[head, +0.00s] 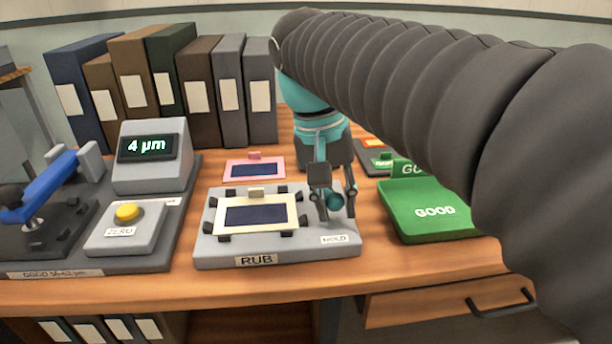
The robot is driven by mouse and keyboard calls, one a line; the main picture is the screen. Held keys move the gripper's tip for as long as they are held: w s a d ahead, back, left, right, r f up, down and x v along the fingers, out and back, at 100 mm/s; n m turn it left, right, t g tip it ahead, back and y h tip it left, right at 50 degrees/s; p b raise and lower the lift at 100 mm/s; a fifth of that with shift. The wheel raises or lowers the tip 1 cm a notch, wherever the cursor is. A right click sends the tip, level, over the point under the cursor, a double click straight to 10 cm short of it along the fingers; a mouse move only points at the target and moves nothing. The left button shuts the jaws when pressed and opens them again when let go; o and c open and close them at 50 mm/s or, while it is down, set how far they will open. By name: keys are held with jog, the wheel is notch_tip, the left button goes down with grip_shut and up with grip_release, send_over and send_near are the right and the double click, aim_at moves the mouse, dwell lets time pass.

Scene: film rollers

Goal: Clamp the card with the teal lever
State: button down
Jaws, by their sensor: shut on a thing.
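The card (281,215), cream-framed with a dark blue window, lies flat on the grey RUB fixture (225,250), with small black stops around its edges. The teal lever (334,201) stands at the fixture's right side, above the HOLD label (334,239). My gripper (335,207) points down over that side and is shut on the lever's teal knob, which shows between its fingers. The lever's lower part is mostly hidden by my fingers.
A gauge reading 4 µm (148,146) with a yellow button (127,212) and blue lever (45,185) stands left. A pink-framed card (254,169) lies behind the fixture. A green GOOD tray (430,225) is right. Binders (190,90) line the back.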

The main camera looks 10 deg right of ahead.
jog(key=c, duration=0.9)
grip_release()
jog(key=shift+a, duration=0.1)
jog(key=shift+o, duration=0.2)
jog(key=shift+r, duration=0.1)
notch_tip(320, 180, up, 12)
jog(key=a, duration=0.2)
jog(key=shift+w, duration=0.3)
jog(key=shift+a+f, duration=0.1)
jog(key=shift+f, duration=0.1)
